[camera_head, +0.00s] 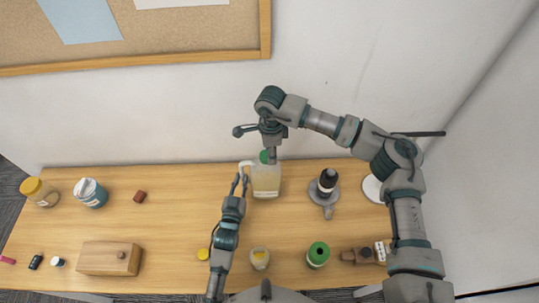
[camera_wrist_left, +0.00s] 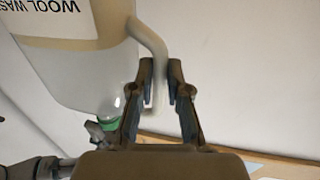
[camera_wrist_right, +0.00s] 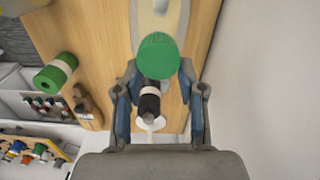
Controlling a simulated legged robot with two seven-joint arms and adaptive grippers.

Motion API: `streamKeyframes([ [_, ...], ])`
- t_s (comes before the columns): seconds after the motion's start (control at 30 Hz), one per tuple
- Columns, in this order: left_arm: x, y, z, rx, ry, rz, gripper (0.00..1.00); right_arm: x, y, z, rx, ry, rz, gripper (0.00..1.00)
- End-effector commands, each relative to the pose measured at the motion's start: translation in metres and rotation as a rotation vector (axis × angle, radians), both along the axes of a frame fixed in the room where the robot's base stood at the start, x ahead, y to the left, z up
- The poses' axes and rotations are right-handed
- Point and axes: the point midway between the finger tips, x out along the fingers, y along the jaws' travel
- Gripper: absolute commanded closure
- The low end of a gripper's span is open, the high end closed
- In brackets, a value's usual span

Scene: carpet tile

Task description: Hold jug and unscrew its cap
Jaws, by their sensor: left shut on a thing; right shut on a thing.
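The jug (camera_head: 266,182) is translucent, with pale yellow liquid and a label, and stands upright near the table's back edge. The left wrist view shows it large and inverted (camera_wrist_left: 85,75). My left gripper (camera_head: 241,182) is shut on its handle, which passes between the fingers (camera_wrist_left: 158,92). The green cap (camera_head: 264,157) is at the jug's top. My right gripper (camera_head: 269,155) comes from above and is shut on the cap, which shows between its fingertips in the right wrist view (camera_wrist_right: 158,55). Whether the cap's thread is engaged is hidden.
A dark bottle (camera_head: 328,181) stands to the jug's right, and a green-and-white roll (camera_head: 318,254) nearer the front. A small cup (camera_head: 260,259), yellow lid (camera_head: 203,254) and wooden box (camera_head: 110,258) lie toward the front. Two jars (camera_head: 90,193) (camera_head: 40,192) stand far left.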

Motion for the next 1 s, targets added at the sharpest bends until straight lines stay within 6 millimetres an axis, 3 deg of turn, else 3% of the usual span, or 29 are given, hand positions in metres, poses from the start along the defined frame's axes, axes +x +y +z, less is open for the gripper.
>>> streamKeyframes([
  [0.03,0.0,0.007,-0.006,0.008,0.012,0.011,1.0,0.006,-0.008,-0.002,-0.017,-0.002,0.1,1.0],
  [0.33,0.0,0.007,-0.006,0.009,0.011,0.011,1.0,0.015,-0.001,-0.002,-0.013,0.004,0.864,1.0],
  [1.0,-0.001,0.003,-0.004,0.005,0.009,0.005,1.0,0.01,0.006,0.001,-0.001,-0.002,0.859,1.0],
])
